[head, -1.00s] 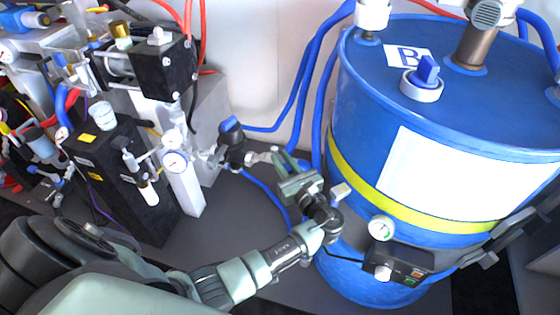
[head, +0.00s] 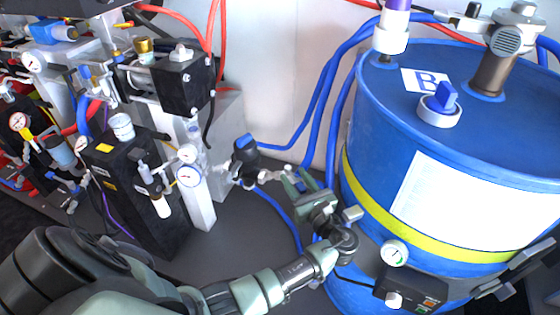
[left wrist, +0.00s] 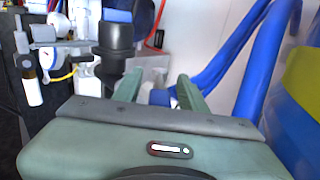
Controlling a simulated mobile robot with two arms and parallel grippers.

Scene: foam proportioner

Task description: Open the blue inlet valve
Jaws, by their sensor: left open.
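A black valve body with a blue cap (head: 245,150) stands left of my left gripper in the head view, with a blue hose running from it. In the left wrist view it shows upright (left wrist: 117,38), left of the fingers. A silver fitting (head: 272,175) reaches from it toward my gripper. My left gripper (head: 298,180) is open, its green fingers pointing at this fitting. In the left wrist view a small silver and blue part (left wrist: 158,97) shows between the fingers (left wrist: 160,90); whether they touch it I cannot tell.
A blue drum (head: 385,130) with a yellow band stands close at the right, with a gauge (head: 395,253) and a control box (head: 413,288) low on it. Blue hoses (head: 325,95) run behind the gripper. A black pump block (head: 140,185) and a white gauge (head: 188,177) stand at the left.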

